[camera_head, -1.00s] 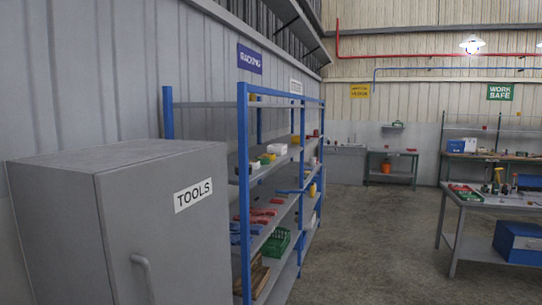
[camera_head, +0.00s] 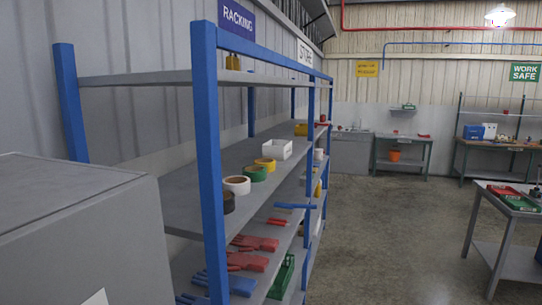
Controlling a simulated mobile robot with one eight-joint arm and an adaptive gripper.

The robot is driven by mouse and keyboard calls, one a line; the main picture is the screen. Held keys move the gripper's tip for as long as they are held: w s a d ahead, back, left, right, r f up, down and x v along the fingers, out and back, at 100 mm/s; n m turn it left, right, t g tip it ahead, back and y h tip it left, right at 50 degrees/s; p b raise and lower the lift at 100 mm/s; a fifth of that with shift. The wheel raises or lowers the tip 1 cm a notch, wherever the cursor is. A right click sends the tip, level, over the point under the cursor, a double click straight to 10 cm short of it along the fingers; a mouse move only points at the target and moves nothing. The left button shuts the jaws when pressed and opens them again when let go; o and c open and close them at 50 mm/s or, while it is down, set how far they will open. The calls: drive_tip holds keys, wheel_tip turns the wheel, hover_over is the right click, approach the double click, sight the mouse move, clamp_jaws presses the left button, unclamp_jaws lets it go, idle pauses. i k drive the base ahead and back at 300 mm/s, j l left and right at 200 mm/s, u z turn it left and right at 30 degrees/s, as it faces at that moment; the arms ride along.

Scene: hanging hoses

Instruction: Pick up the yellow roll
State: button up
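The yellow roll (camera_head: 266,162) lies on the upper-middle shelf of the blue-framed racking (camera_head: 207,130). It is the farthest in a row of rolls, just behind a green roll (camera_head: 256,174). A white roll (camera_head: 237,185) and a black roll (camera_head: 228,203) lie nearer, the black one partly hidden by the front post. My gripper is not in view.
A white bin (camera_head: 278,149) stands just beyond the yellow roll. Lower shelves hold red gloves (camera_head: 257,243), blue gloves (camera_head: 230,284) and a green crate (camera_head: 282,277). A grey cabinet (camera_head: 80,235) stands at the near left. The floor right of the racking is open.

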sight(270, 164)
drive_tip(key=i+z, duration=0.1)
drive_tip(key=i, duration=1.35)
drive_tip(key=l, duration=0.2)
drive_tip(key=j, duration=0.2)
